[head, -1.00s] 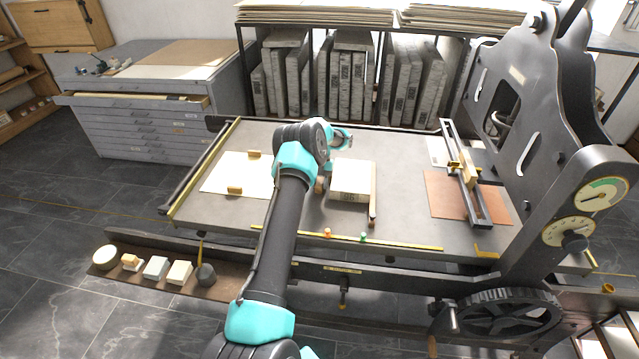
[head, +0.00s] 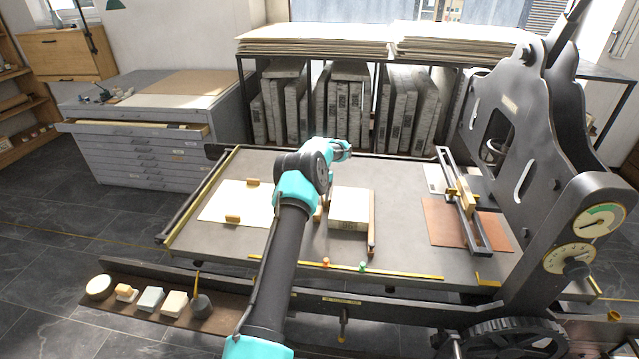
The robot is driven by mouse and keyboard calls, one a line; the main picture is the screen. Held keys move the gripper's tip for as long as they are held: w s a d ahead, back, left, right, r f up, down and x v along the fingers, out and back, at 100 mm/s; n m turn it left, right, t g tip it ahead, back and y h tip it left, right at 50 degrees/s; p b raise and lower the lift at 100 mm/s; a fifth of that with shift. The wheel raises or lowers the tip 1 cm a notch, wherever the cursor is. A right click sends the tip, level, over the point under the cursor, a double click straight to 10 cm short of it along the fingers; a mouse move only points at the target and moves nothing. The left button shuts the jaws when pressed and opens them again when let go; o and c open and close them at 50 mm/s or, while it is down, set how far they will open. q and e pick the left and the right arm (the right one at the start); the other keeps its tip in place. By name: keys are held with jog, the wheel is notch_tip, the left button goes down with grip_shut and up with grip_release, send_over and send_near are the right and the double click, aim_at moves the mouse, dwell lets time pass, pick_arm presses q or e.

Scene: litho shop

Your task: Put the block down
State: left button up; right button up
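A pale rectangular block (head: 348,206), with dark marks on its front face, lies flat on the grey press bed (head: 280,250). A long wooden bar (head: 371,222) lies along its right side. A small tan wooden piece (head: 318,213) shows at its left side, partly hidden behind my arm. My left arm reaches over the bed from the lower left, its wrist just above and beyond the pale block's far left corner. The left gripper's fingers are hidden behind the arm and wrist, so I cannot see what they hold. My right gripper is out of view.
A pale sheet (head: 236,203) with two small wooden pieces lies left of my arm. A brown plate (head: 440,230) and a dark rail frame (head: 463,205) are on the right, beside the tall press frame (head: 548,140). Small pins (head: 362,266) stand along the front ruler.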

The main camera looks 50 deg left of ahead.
pick_arm(q)
jog(key=shift+v, duration=2.85)
